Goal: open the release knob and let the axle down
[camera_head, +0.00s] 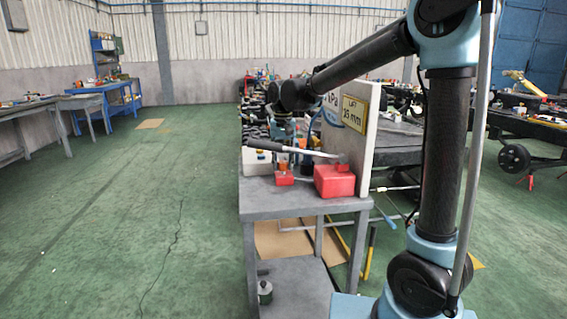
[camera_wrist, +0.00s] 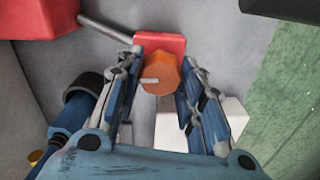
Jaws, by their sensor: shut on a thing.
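The release knob is an orange faceted knob with a pale pointer mark; it shows in the wrist view (camera_wrist: 160,77), in front of a small red block (camera_wrist: 160,43). In the head view the knob (camera_head: 283,167) is small, above the red block (camera_head: 284,179) on the grey stand. My gripper (camera_wrist: 162,88) has its two blue fingers on either side of the knob, shut on it. In the head view my gripper (camera_head: 284,142) reaches down from above and is partly hidden by the lever. I cannot make out the axle clearly.
A larger red block (camera_head: 335,182) stands to the right, with a long black-gripped lever (camera_head: 290,149) passing just by my gripper. A pale upright panel with a yellow lift sign (camera_head: 354,113) closes the right side. The green floor (camera_head: 150,210) to the left is clear.

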